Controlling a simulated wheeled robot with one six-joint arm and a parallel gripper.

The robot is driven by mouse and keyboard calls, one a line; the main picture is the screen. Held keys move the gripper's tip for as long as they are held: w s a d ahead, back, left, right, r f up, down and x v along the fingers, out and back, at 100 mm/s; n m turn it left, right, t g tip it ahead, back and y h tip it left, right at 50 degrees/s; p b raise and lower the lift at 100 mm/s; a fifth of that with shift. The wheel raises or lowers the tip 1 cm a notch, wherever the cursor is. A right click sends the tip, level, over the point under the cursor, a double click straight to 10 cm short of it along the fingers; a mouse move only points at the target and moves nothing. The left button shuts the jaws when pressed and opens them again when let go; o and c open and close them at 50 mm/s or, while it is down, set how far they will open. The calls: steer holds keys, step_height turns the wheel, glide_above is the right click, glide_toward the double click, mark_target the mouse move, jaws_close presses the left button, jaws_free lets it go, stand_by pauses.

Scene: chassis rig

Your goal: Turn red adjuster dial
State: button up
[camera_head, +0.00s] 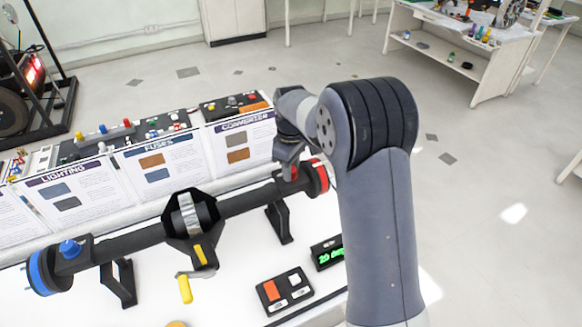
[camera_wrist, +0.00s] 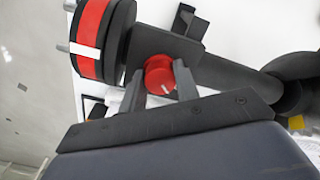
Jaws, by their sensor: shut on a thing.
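The red adjuster dial (camera_wrist: 158,72) is a round red knob with a small white mark, on the black axle near its red-banded end. In the wrist view my gripper (camera_wrist: 160,85) has one finger on each side of the dial and is shut on it. In the head view my gripper (camera_head: 289,168) reaches down to the right end of the axle (camera_head: 250,198), and the dial is mostly hidden there. The red-banded hub (camera_wrist: 92,40) is just left of the dial in the wrist view.
A blue knob (camera_head: 70,248) and blue-banded hub (camera_head: 40,272) are at the axle's left end. A yellow-handled crank (camera_head: 185,288) hangs mid-axle. A button box (camera_head: 284,291) and green display (camera_head: 327,252) lie in front. Printed panels (camera_head: 160,160) stand behind.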

steer(key=shift+n, duration=0.6)
steer(key=o, duration=1)
step_height(320, 180, up, 11)
steer(key=shift+f+b, duration=0.1)
steer(key=shift+b, duration=0.4)
